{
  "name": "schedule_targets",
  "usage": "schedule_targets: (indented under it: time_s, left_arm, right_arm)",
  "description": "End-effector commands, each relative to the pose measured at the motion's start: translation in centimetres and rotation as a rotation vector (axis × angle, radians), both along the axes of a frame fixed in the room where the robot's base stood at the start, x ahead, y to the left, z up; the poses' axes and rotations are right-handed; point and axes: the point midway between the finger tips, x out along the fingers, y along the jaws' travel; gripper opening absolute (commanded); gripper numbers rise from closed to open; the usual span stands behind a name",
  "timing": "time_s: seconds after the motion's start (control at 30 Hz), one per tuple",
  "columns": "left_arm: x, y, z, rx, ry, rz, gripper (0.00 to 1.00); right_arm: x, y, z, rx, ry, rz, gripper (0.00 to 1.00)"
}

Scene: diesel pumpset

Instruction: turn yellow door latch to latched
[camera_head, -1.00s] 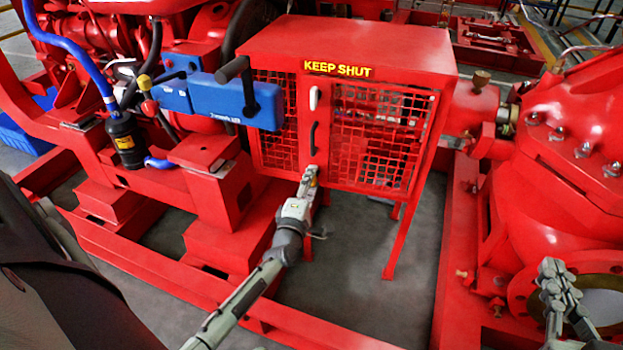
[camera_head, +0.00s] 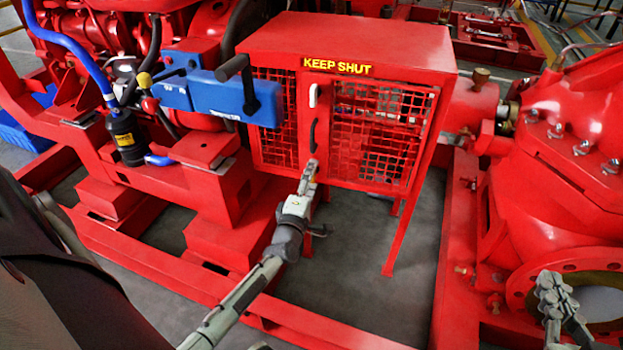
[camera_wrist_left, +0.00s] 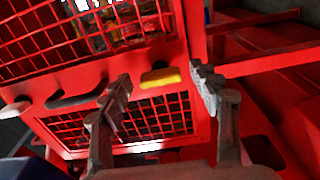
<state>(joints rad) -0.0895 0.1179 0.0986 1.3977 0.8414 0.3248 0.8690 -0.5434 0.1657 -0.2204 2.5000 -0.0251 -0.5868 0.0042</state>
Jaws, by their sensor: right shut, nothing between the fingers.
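The yellow door latch (camera_wrist_left: 161,77) shows in the left wrist view as a short bar on the red strip between two mesh panels. It lies roughly in line with the black handle (camera_wrist_left: 75,100). My left gripper (camera_wrist_left: 160,95) is open, its fingers on either side of the latch with visible gaps; contact is not seen. In the head view my left gripper (camera_head: 310,168) is at the cabinet front, just below the black handle (camera_head: 312,135), and the latch cannot be made out there. My right gripper (camera_head: 550,282) is shut and empty at the lower right, far from the cabinet.
The red cabinet (camera_head: 350,45) has mesh fronts and "KEEP SHUT" lettering. A white handle (camera_head: 314,95) sits above the black one. A blue box (camera_head: 235,98) juts out left of the cabinet. Red frame beams (camera_head: 170,260) surround its base. A large red pump casing (camera_head: 580,150) stands right.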

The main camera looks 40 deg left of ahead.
Motion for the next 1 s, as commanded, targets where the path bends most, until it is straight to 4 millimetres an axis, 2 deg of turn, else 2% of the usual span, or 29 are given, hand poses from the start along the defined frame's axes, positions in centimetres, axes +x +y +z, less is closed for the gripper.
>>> schedule_targets:
  time_s: [0.2, 0.33, 0.73, 0.9, 1.0]
  left_arm:
    - [-0.1, 0.0, 0.0, -0.001, 0.000, 0.000, 0.62]
    - [-1.1, -0.4, -0.2, -0.002, 0.002, 0.000, 0.62]
    - [-8.7, -2.9, -0.1, -0.001, 0.003, 0.000, 0.62]
    - [-10.7, -3.7, -0.1, 0.000, 0.001, 0.000, 0.62]
    - [-11.2, -3.9, 0.0, -0.001, 0.000, 0.000, 0.62]
  right_arm:
    - [0.0, 0.1, 0.0, 0.000, 0.001, 0.001, 0.00]
    - [0.0, 0.1, 0.0, -0.001, 0.001, 0.001, 0.00]
    - [0.0, 0.0, 0.0, 0.000, 0.000, 0.001, 0.00]
    - [0.0, 0.0, 0.0, 0.000, 0.000, 0.001, 0.00]
    - [0.0, 0.0, 0.0, 0.000, 0.000, 0.001, 0.00]
